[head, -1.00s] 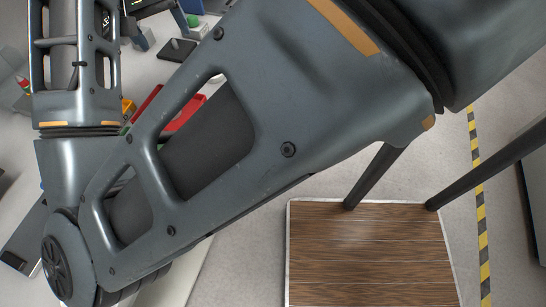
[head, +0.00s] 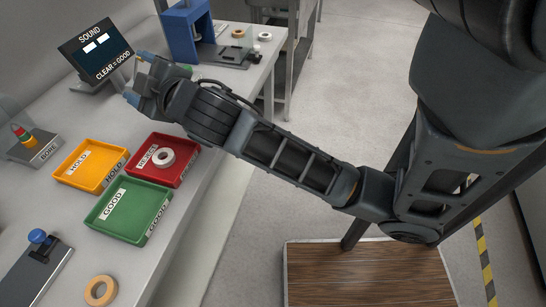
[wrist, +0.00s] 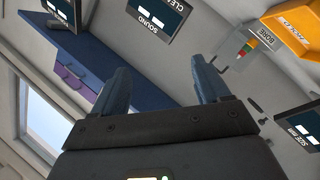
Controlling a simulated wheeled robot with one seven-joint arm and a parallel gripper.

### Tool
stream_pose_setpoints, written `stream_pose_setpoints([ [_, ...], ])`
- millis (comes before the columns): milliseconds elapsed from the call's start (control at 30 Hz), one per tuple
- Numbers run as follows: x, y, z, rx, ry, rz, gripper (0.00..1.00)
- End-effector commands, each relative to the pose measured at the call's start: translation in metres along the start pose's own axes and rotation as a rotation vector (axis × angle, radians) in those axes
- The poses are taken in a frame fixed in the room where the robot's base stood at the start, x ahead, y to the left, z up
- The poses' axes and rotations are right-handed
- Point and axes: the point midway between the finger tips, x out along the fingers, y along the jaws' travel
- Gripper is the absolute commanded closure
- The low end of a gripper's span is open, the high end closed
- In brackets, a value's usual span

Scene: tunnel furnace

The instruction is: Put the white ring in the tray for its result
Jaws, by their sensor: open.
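One white ring (head: 160,157) lies in the red REJECT tray (head: 181,173). A second white ring (head: 264,37) lies at the back of the bench, beside the blue press. The green GOOD tray (head: 127,209) shows no ring in it, nor does the orange HOLD tray (head: 91,165). The orange tray also shows in the wrist view (wrist: 283,24). My gripper (head: 138,77) is in front of the screen, above the bench and apart from both white rings. Its blue fingers are spread and empty in the wrist view (wrist: 160,78).
The screen (head: 95,48) reads SOUND and CLEAR = GOOD. A BORE box with a signal light (head: 35,150) stands at left. Tan rings lie near the front (head: 100,290) and beside the blue press (head: 186,32). Open floor lies right of the bench.

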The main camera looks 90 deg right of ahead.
Motion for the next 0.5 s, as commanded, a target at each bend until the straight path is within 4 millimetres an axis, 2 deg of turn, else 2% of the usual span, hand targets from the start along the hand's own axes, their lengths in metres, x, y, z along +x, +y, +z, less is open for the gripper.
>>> stream_pose_setpoints([
  [33,-0.016,-0.016,0.008,-0.013,0.031,-0.058,0.25],
  [200,-0.075,-0.065,0.025,0.019,0.129,-0.255,0.25],
  [267,-0.1,-0.08,0.032,0.048,0.152,-0.322,0.25],
  [400,-0.164,-0.106,0.045,0.147,0.179,-0.471,0.25],
  [500,-0.212,-0.116,0.052,0.246,0.178,-0.562,0.25],
])
